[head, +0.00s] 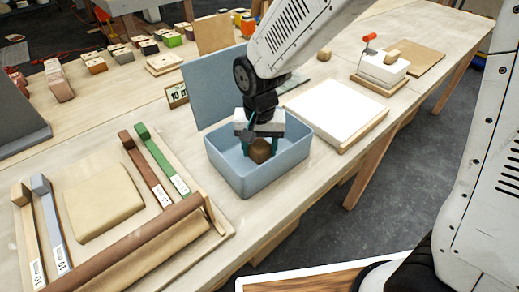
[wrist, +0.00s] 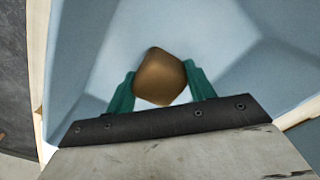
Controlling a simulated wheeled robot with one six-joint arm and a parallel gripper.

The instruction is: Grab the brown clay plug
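The brown clay plug (head: 261,151) is a rounded, blocky lump inside the blue-grey bin (head: 228,170). My gripper (head: 260,148) reaches down into the bin from above, with its green fingers on either side of the plug. In the wrist view the plug (wrist: 160,77) sits between the two fingertips (wrist: 160,74), which appear to touch it on both sides. My gripper looks shut on it. I cannot tell whether the plug is lifted off the bin floor.
The bin walls stand close around my gripper, with a blue-grey panel (head: 206,88) upright behind. A white slab (head: 338,108) lies to the right. Small blocks line the back.

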